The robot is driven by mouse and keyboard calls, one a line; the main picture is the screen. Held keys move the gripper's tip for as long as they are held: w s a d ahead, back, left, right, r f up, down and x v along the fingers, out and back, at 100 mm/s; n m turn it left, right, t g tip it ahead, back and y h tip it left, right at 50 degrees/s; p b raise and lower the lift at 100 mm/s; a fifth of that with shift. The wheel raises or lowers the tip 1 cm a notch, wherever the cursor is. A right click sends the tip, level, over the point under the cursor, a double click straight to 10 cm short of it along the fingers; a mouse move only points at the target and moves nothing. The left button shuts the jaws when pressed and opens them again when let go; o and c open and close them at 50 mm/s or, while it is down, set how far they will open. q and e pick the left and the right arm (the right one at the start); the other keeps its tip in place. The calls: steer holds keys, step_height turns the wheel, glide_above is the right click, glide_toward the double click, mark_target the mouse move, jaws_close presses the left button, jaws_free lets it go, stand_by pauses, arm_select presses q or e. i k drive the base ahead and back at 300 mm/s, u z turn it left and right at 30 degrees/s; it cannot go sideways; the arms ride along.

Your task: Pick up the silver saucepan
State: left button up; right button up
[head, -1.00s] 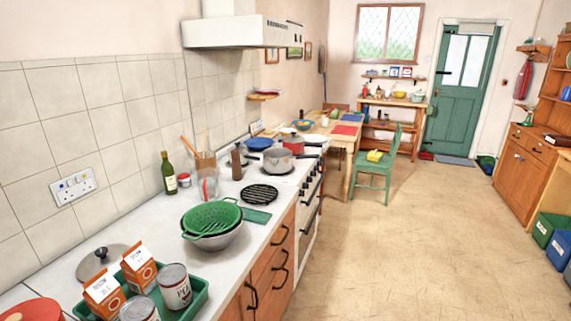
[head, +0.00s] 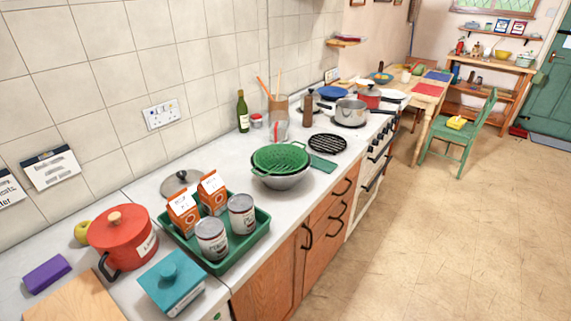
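The silver saucepan (head: 350,112) stands upright on the far part of the counter, at the stove. Its dark handle points to the right. A red pot (head: 368,98) stands just behind it. Neither of my grippers shows in the head view.
A green colander in a metal bowl (head: 281,168), a black round grate (head: 327,143) and a brown pepper mill (head: 308,108) stand on the counter nearer than the saucepan. A green tray (head: 222,268) holds cartons and cans. A green chair (head: 470,133) stands right; the floor (head: 440,240) before the cabinets is clear.

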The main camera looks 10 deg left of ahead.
mark_target(351, 112)
steer(key=z, duration=1.4)
steer(key=i, duration=3.15)
steer(key=u, duration=2.8)
